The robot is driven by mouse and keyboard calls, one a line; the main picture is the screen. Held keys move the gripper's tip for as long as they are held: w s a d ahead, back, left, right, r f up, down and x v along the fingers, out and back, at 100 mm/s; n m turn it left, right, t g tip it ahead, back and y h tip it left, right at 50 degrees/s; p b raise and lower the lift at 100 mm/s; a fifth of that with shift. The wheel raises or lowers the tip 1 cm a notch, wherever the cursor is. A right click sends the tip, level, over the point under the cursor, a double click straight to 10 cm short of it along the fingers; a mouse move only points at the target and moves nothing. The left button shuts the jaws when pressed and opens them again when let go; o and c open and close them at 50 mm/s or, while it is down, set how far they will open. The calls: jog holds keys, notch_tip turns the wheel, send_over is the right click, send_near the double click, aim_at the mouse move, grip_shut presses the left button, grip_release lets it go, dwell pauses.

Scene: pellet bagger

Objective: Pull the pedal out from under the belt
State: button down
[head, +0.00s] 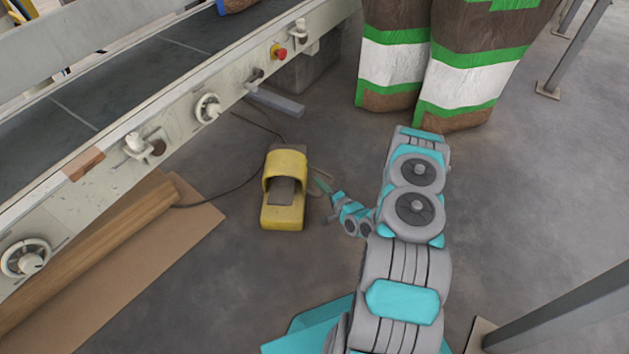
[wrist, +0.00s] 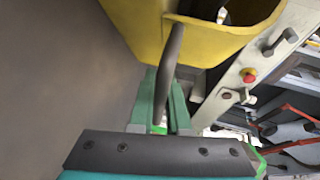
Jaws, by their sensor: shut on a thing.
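The yellow foot pedal (head: 284,212) with its hood and grey treadle stands on the floor in the head view, to the right of the belt (head: 85,95) and its pale frame. In the wrist view its yellow shell (wrist: 190,42) fills the top. A grey bar on its side, its handle (wrist: 174,55), runs down between my green fingers. My gripper (head: 321,184) is at the pedal's right side, shut on this handle; it also shows in the wrist view (wrist: 167,95).
A dark cable (head: 222,196) runs from the pedal toward the conveyor. Cardboard (head: 165,240) lies at the lower left. Striped bags (head: 460,75) stand at the back right. A metal post (head: 570,307) is at the lower right. Floor around the pedal's front is clear.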

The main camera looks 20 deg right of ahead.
jog(key=shift+s, duration=0.15)
jog(key=c, duration=0.9)
grip_release()
jog(key=shift+d, duration=0.1)
jog(key=shift+p+v, duration=0.4)
jog(key=shift+v, duration=3.5)
